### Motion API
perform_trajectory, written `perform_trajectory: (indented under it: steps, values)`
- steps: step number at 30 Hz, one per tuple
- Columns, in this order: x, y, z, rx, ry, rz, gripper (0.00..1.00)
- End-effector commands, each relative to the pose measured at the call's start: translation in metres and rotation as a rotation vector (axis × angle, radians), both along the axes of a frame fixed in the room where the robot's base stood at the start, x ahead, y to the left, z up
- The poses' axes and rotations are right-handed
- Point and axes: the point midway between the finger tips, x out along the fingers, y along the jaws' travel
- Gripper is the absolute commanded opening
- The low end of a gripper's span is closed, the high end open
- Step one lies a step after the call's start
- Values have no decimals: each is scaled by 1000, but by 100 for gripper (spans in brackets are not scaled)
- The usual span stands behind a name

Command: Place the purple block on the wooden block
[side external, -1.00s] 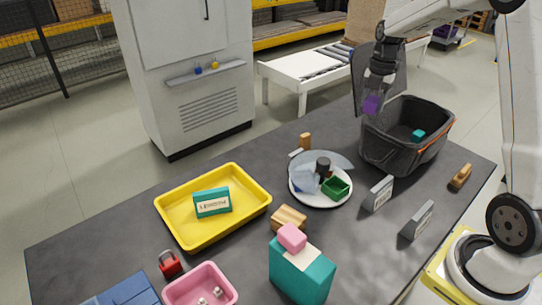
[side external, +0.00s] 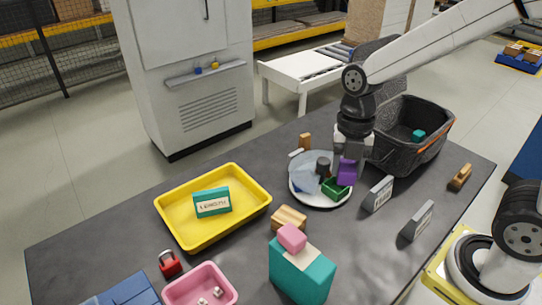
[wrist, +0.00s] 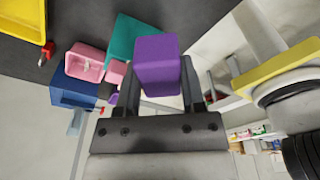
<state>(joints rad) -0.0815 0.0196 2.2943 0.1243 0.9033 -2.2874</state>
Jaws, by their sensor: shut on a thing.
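My gripper (side external: 349,158) is shut on the purple block (side external: 347,172) and points down. In the side external view, the purple block appears over the right part of the white plate, close to a green open box; I cannot tell its exact height. It also shows large between my fingers in the wrist view (wrist: 157,66). The wooden block (side external: 289,219) lies on the dark table, left of and nearer the camera than my gripper, just behind the teal box. I cannot make out the wooden block in the wrist view.
The white plate (side external: 318,204) holds a green box (side external: 336,189) and a dark cylinder (side external: 323,167). A teal box (side external: 302,273) with a pink block (side external: 292,237) on top stands close to the wooden block. A yellow tray (side external: 170,212) is left, a black basket (side external: 398,155) right.

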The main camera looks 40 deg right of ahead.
Motion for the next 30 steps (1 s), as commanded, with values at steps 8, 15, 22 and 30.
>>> perform_trajectory:
  steps: [8,15,22,30]
  values:
    - [-26,18,-5,-1,-1,59,0]
    - [-31,21,-22,0,3,68,0]
    - [-30,21,-44,0,3,68,0]
    - [-30,21,-56,-1,1,68,0]
